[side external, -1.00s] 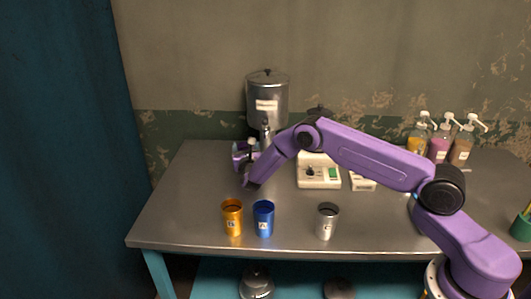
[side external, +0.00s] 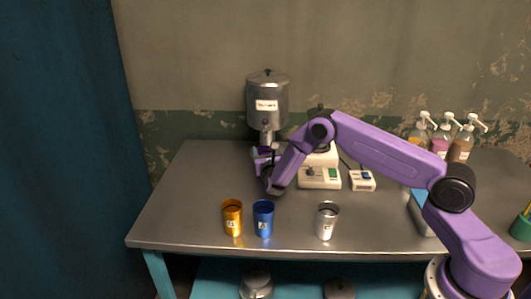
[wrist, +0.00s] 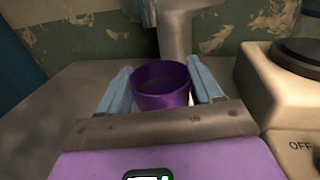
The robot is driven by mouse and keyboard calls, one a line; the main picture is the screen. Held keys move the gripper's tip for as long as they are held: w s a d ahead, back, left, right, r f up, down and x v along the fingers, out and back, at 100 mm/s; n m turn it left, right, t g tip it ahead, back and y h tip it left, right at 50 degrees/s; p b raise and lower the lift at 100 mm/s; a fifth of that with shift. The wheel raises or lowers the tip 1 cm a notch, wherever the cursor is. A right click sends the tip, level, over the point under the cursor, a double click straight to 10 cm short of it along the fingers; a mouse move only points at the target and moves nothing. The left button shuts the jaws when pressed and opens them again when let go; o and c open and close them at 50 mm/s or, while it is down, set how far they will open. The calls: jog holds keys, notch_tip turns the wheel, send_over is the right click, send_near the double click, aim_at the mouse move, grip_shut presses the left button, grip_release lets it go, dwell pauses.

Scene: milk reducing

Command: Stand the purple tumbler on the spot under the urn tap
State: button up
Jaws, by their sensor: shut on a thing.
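The purple tumbler (wrist: 160,88) is upright between the two pale blue fingers of my gripper (wrist: 159,80) in the wrist view, with its open top showing. My gripper is shut on it. In the side view my gripper (side external: 264,157) is just in front of the grey urn (side external: 267,104), low at its tap. The arm hides most of the tumbler there. In the wrist view a grey upright part of the urn (wrist: 177,28) stands right behind the tumbler. The spot under the tap is hidden, and I cannot tell if the tumbler touches a surface.
A cream appliance (side external: 319,178) with a switch box (side external: 362,181) stands close to the right of my gripper. Orange (side external: 232,218), blue (side external: 263,219) and silver (side external: 326,222) tumblers stand near the front edge. Pump bottles (side external: 440,143) are at the back right. The table's left side is clear.

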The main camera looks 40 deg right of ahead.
jog(key=shift+f, duration=0.15)
jog(key=o, duration=1.1)
jog(key=shift+c, duration=0.2)
